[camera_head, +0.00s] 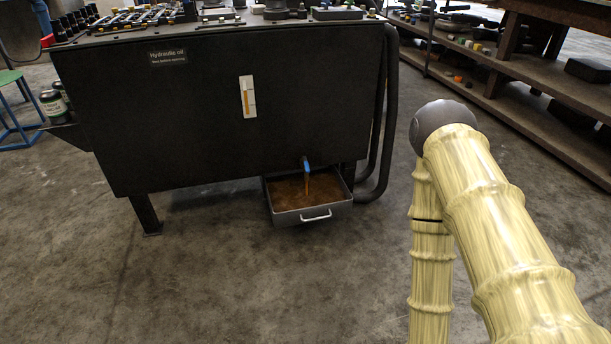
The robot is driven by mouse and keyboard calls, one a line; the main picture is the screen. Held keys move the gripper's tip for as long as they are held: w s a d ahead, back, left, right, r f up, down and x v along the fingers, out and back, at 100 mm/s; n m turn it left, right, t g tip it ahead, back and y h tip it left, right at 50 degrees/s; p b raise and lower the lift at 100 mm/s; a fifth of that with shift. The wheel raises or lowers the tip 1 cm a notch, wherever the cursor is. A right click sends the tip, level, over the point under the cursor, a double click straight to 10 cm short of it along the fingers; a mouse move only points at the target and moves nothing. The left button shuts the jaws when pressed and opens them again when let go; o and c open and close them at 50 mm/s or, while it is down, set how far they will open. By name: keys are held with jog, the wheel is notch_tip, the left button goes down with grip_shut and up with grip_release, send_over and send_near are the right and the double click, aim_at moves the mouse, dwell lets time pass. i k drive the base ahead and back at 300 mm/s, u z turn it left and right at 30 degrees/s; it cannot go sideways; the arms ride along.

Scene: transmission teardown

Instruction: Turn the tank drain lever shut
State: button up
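The black hydraulic oil tank (190,110) stands on legs in the middle left. A blue drain lever (307,168) sits low on its front, near the right side, and looks about upright. A brown stream (307,185) falls below the lever into an open metal drip tray (327,216) on the floor. The tray holds brown oil. A sight gauge (248,97) with a yellow strip is on the tank front. My arm shows at the right, apart from the tank. My gripper is out of the frame.
Black hoses (380,120) run down the tank's right side. A shelf (500,75) with parts stands at the back right. A blue-legged stool (14,105) and cans (55,106) are at the left. The floor (230,280) before the tray is clear.

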aim_at(307, 163)
jog(key=k, duration=0.85)
jog(key=u, duration=0.85)
jog(key=i, duration=0.85)
jog(key=u, duration=0.4)
jog(key=i, duration=0.9)
jog(key=z, duration=0.95)
jog(key=i, duration=0.5)
jog(key=z, duration=0.45)
